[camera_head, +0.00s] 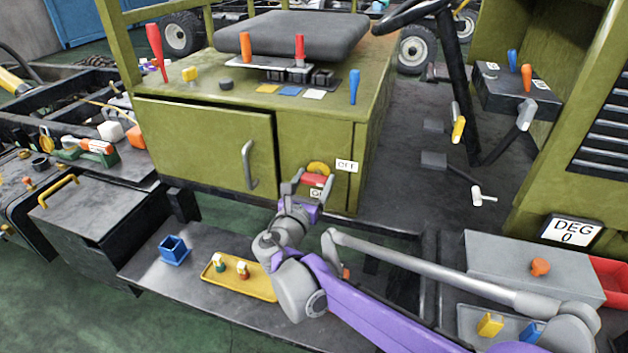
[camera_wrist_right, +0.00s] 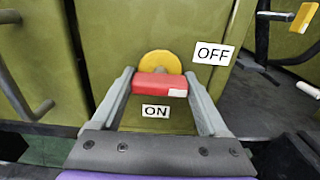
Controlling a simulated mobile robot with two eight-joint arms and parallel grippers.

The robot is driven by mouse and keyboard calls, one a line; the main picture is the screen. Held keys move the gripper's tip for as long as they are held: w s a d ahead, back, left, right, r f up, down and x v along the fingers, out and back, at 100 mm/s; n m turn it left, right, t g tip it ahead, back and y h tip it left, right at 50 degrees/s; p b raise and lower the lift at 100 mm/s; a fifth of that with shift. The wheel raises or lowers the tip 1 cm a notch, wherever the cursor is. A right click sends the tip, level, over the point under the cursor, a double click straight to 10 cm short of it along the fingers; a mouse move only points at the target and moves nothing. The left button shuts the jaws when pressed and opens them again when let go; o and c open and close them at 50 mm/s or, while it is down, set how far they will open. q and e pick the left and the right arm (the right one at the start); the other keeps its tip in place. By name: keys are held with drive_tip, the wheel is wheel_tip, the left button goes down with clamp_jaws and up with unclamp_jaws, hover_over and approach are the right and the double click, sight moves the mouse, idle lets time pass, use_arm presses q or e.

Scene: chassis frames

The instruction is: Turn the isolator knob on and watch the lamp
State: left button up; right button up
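The isolator knob is a red bar (camera_head: 313,181) in front of a yellow disc (camera_head: 319,168) on the green cabinet front. It also shows in the wrist view (camera_wrist_right: 155,84), lying level, with a white patch at its right end. An OFF label (camera_wrist_right: 213,54) is up and right of it; an ON label (camera_wrist_right: 156,111) is below. My right gripper (camera_wrist_right: 160,78) has one finger at each end of the bar; whether they press on it is unclear. No lamp can be made out for certain. My left gripper is not in view.
A DEG display (camera_head: 572,231) reads 0. An orange knob (camera_head: 540,267) sits on a grey box at right. A yellow tray (camera_head: 262,290) and blue cup (camera_head: 174,251) stand on the low bench. A cabinet handle (camera_head: 249,166) protrudes left of my right gripper.

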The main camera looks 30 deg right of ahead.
drive_tip(key=c, duration=0.5)
drive_tip(key=shift+r+m+p, duration=0.1)
drive_tip(key=shift+m+p, duration=0.85)
drive_tip(key=shift+m, duration=0.55)
drive_tip(key=m+p, duration=0.2)
drive_tip(key=m, duration=0.1)
drive_tip(key=m+p, duration=0.2)
drive_tip(key=m, duration=0.4)
drive_tip(key=m+p, duration=0.2)
drive_tip(key=m, duration=0.3)
drive_tip(key=shift+m, duration=0.6)
